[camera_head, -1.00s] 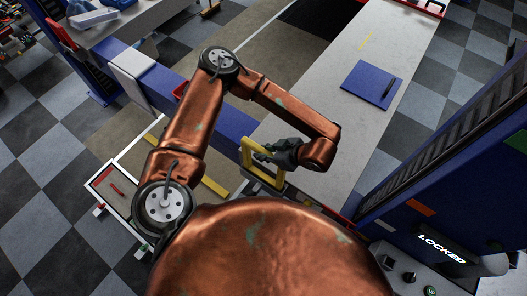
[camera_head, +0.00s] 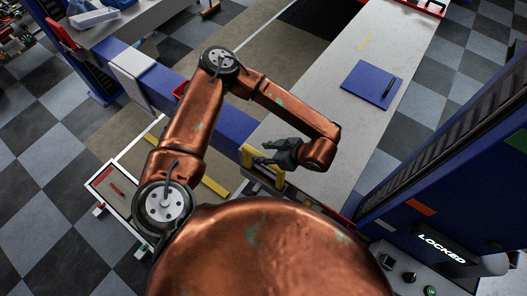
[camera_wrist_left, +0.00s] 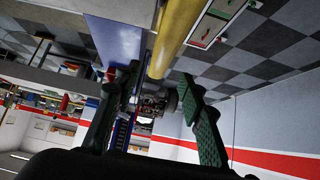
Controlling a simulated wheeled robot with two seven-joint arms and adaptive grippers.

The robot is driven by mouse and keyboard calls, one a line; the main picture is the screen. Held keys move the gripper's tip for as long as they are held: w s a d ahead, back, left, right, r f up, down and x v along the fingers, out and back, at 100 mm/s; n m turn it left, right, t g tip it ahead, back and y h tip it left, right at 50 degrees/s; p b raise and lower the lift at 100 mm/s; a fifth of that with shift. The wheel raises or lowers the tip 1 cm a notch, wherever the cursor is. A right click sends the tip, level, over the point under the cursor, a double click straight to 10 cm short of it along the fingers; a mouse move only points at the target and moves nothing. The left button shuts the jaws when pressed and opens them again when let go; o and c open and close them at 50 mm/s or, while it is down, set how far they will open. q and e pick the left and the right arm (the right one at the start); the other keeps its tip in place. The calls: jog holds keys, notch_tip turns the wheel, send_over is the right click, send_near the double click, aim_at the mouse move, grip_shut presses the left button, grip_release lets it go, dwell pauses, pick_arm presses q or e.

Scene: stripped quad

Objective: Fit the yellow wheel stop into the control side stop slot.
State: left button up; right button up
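The yellow wheel stop (camera_head: 247,157) sits low at the near end of the pale runway in the head view, at a grey slot fixture (camera_head: 262,187). My arm partly covers the area, so I cannot tell how deep it sits. My left gripper (camera_head: 262,152) is just above and beside the stop, with its dark fingers spread. In the left wrist view the green-padded fingers (camera_wrist_left: 160,90) stand wide apart. The yellow bar (camera_wrist_left: 176,35) shows beyond and between their tips, with no finger closed on it. My right gripper is not in view.
The pale runway (camera_head: 330,110) carries a blue board (camera_head: 372,84) with a dark pen-like item. A blue post and a control box with a "LOCKED" sign (camera_head: 442,248) stand at the right. A blue beam (camera_head: 228,122) crosses behind my arm. A tray (camera_head: 112,188) lies at the left.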

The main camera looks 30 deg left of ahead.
pick_arm(q)
jog(key=shift+r+p, duration=0.45)
jog(key=shift+r, duration=0.2)
jog(key=b+v, duration=0.3)
jog(key=v, duration=0.8)
jog(key=shift+d, duration=0.4)
